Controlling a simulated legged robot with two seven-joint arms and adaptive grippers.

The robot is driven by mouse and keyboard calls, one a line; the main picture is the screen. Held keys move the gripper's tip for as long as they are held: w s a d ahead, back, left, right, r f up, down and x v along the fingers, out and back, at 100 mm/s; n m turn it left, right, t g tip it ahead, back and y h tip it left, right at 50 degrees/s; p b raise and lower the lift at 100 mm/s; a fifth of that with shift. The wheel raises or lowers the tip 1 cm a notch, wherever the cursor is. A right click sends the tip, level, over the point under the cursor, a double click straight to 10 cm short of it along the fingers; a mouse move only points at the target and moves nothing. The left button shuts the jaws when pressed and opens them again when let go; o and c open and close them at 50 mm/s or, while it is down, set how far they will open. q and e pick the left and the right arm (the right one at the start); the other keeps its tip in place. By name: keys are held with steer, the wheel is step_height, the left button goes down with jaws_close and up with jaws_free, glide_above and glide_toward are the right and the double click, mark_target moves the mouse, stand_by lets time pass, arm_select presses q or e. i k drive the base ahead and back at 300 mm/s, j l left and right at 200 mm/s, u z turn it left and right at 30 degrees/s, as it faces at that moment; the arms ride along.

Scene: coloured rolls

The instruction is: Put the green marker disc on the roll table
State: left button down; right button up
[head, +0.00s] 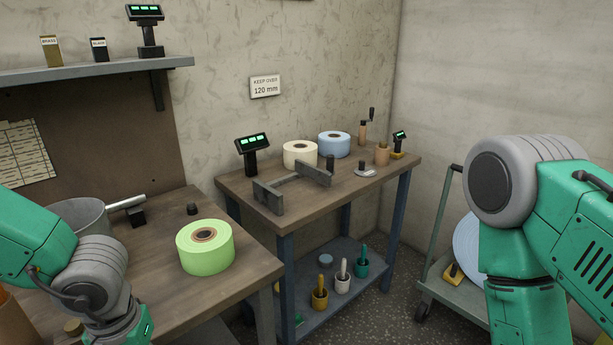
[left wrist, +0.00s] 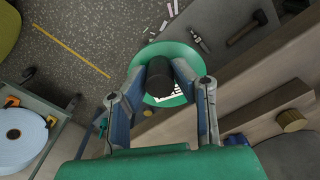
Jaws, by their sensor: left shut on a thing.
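In the left wrist view, my left gripper (left wrist: 160,77) is shut on the black knob of the green marker disc (left wrist: 190,53). The disc is round and flat, with a white patterned label partly hidden by the knob and fingers. Grey floor shows beyond the disc. The head view shows my left arm at the lower left, but the gripper and disc are out of that frame. A wooden table (head: 235,186) against the back wall carries a cream roll (head: 300,154) and a blue roll (head: 334,144). My right arm is at the right; its gripper is out of frame.
A green roll (head: 205,246) lies on the near left workbench (head: 150,300). The back table also holds a dark metal bracket (head: 268,195), a display (head: 252,152) and small tools. Pots stand on its lower shelf (head: 345,262). A trolley (head: 455,300) stands at right.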

mark_target(347, 181)
steer(key=i+l+z, duration=0.25)
steer(key=i+l, duration=0.25)
steer(key=i+l+z, duration=0.3)
steer(key=i, duration=0.3)
steer(key=l, duration=0.1)
